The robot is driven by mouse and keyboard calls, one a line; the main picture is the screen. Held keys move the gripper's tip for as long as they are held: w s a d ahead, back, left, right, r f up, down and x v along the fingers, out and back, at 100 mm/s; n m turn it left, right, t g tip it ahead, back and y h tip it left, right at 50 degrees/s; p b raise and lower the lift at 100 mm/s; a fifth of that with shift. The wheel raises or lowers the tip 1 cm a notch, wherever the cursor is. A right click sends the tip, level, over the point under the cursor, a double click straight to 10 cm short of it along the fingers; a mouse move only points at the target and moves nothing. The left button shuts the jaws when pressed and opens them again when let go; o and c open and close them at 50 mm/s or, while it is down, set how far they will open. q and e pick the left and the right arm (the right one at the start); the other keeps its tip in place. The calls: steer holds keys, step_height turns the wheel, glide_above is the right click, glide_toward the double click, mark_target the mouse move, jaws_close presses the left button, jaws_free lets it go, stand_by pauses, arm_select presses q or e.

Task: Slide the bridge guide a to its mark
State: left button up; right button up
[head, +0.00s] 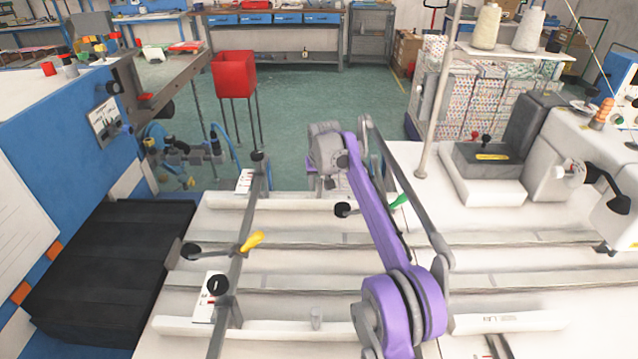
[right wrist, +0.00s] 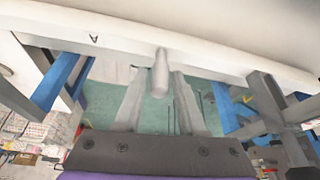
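Two grey bridge bars with handles span the white table in the head view. The left bar (head: 237,255) has a yellow handle (head: 252,241) and black knobs; the right bar (head: 405,190) has a green handle (head: 399,201) and is partly covered by my purple right arm. I cannot tell which is bridge guide a. White scale plates with red marks (head: 211,292) lie by the left bar. In the right wrist view my right gripper (right wrist: 158,78) has its fingers apart, one either side of a pale peg (right wrist: 160,74), with visible gaps. A letter A (right wrist: 94,38) marks the white edge nearby. My left gripper is out of view.
Long rails (head: 300,285) cross the table. A red bin (head: 233,74) stands beyond the table. Green floor (head: 300,100) is open behind.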

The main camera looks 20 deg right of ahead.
jaws_close()
steer(key=shift+s+a, duration=0.2)
steer(key=shift+s, duration=0.7)
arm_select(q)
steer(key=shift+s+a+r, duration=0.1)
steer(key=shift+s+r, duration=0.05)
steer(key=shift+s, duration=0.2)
arm_select(e)
steer(key=shift+w, duration=0.1)
steer(key=shift+o, duration=1.9)
jaws_free()
steer(key=shift+r, duration=0.1)
